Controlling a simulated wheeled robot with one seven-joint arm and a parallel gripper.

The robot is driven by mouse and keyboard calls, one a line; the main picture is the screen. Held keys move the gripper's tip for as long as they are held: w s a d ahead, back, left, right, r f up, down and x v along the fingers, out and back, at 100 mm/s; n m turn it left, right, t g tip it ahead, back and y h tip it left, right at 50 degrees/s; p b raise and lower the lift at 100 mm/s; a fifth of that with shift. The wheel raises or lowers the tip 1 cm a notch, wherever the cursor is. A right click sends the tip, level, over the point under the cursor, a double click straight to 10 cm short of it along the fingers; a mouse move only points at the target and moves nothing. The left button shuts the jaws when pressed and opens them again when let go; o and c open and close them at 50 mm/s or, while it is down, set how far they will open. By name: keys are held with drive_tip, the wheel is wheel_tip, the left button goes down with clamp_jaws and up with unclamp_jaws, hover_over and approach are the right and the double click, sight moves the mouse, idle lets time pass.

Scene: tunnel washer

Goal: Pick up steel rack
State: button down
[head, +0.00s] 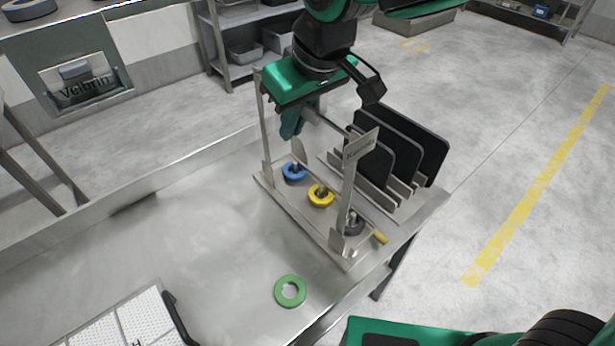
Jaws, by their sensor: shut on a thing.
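The steel rack (348,200) stands upright on the metal table, with flat end posts, a base frame and a bar across the top. A blue ring (293,173), a yellow ring (320,196) and a dark grey ring (354,226) sit in a row in its base. My green and black gripper (293,124) comes down from above and is shut on the rack's top bar, nearer the far-left post. The gripper body hides part of that bar and the fingertips' contact. I cannot tell whether the base touches the table.
Several dark panels (420,145) stand in a slotted holder just right of the rack. A green ring (290,291) lies in front, near the table's edge. A white perforated tray (125,325) is at lower left. The left part of the tabletop (150,240) is clear.

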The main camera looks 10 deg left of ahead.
drive_tip(key=shift+r, duration=0.15)
idle(0.8)
drive_tip(key=shift+r, duration=1.85)
drive_tip(key=s+a+r, duration=0.5)
drive_tip(key=s+r, duration=0.2)
drive_tip(key=s, duration=0.3)
drive_tip(key=shift+s, duration=0.25)
drive_tip(key=shift+r, duration=0.1)
